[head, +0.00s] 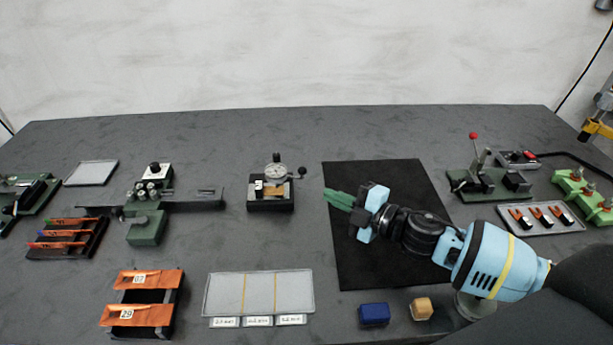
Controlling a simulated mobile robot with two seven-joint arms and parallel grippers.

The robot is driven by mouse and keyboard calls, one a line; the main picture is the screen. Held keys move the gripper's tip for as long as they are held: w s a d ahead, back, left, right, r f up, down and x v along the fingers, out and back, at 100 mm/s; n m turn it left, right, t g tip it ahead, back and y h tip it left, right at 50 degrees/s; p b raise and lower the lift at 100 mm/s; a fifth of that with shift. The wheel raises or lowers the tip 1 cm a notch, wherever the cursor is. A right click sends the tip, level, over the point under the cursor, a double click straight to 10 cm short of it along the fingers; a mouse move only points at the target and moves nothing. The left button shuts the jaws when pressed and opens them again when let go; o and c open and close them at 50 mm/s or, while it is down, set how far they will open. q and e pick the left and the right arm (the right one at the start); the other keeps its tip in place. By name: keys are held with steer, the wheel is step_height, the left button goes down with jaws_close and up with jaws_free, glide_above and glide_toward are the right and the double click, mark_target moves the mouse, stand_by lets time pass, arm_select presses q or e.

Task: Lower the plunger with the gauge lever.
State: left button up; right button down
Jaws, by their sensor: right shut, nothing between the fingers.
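The gauge (275,172) stands on a small black base near the middle of the table, with a round dial and a piece of copper-coloured foil under it. Its lever (301,171) ends in a black knob on the right side of the dial. The plunger below the dial is too small to make out clearly. My right gripper (338,201) has green fingers and is shut and empty. It is over the left part of the black mat, to the right of the gauge and apart from it. My left gripper is not in view.
The black mat (385,260) lies under my right arm. A grey tray (230,293) with strips lies in front of the gauge. Blue (374,314) and tan (421,308) blocks sit at the front. A green fixture (146,227) stands left. The table between gauge and mat is clear.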

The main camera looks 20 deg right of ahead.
steer(key=x, duration=0.9)
steer(key=shift+w+a, duration=0.15)
steer(key=shift+w, duration=0.15)
steer(key=shift+w+d+f, duration=0.8)
steer(key=shift+w+d, duration=0.15)
steer(key=shift+w, duration=0.1)
steer(key=shift+w+d, duration=0.25)
steer(key=shift+d, duration=0.05)
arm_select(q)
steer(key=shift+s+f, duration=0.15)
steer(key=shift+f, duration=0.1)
arm_select(e)
steer(key=shift+d, duration=0.15)
